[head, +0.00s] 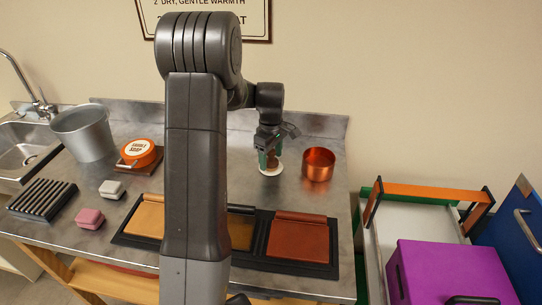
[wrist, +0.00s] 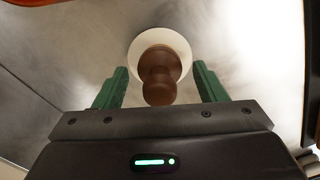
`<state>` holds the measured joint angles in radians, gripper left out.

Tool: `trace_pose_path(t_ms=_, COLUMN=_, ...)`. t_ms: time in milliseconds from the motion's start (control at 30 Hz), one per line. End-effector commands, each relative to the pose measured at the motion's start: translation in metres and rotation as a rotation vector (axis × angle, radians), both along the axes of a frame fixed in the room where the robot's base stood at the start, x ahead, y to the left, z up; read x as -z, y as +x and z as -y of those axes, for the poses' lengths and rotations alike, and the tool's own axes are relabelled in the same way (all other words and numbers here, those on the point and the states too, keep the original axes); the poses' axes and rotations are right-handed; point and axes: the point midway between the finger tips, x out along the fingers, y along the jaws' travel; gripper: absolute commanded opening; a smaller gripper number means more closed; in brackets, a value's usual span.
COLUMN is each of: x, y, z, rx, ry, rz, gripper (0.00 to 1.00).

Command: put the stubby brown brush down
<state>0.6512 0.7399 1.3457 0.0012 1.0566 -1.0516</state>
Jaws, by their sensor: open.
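The stubby brown brush (wrist: 159,74) stands between the green fingers of my gripper (wrist: 160,88) in the wrist view. There is a gap on each side of it, so the gripper is open around it and not holding it. The brush stands upright on a round white disc or base (wrist: 183,48) on the steel counter. In the head view my gripper (head: 270,160) is low over the counter, right of the arm column. The brush (head: 272,164) is partly hidden there, with the white disc (head: 272,169) showing below it.
A copper pot (head: 318,165) stands close on the right of my gripper. In front lies a black tray (head: 305,266) with leather panels. At left are an orange soap tin (head: 138,151), a grey bucket (head: 84,133), a ribbed rack (head: 42,199), and white and pink blocks.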

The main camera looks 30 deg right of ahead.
Motion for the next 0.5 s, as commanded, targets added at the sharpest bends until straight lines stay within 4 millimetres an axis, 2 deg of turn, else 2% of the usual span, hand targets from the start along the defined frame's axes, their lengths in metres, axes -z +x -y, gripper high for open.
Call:
trace_pose_path(t_ms=167, x=-0.016, y=0.001, z=0.001, rx=0.0, ry=-0.002, rz=0.002, gripper=0.65)
trace_pose_path(t_ms=500, x=-0.088, y=0.001, z=0.001, rx=0.0, ry=-0.003, rz=0.005, gripper=0.65)
